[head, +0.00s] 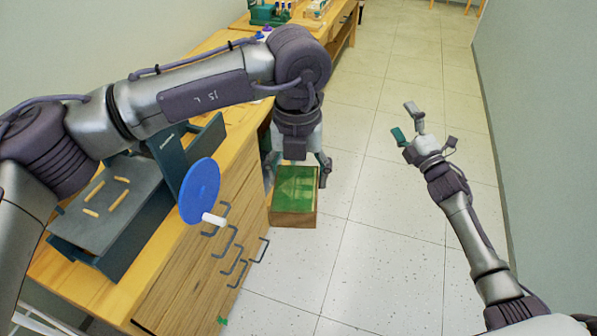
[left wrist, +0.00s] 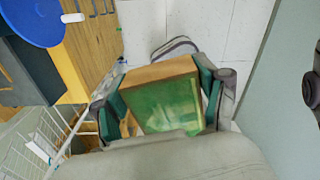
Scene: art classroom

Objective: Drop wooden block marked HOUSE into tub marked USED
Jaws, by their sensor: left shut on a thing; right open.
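The wooden block (head: 294,217) has bare wood sides and a green top face with a paler, house-like shape on it; I cannot read any word. My left gripper (head: 297,172) is shut on it, with fingers on two opposite sides, and holds it beside the drawer front of the wooden bench. The left wrist view shows the block (left wrist: 168,105) between green finger pads. My right gripper (head: 424,126) is open and empty over the floor to the right. I see no tub marked USED in either view.
A dark press (head: 120,205) with a blue wheel (head: 199,191) and white handle stands on the wooden bench (head: 236,165). Drawer handles (head: 231,242) stick out near the block. A white wire rack (left wrist: 42,140) is at lower left in the wrist view. The tiled floor (head: 375,250) is clear; a wall runs along the right.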

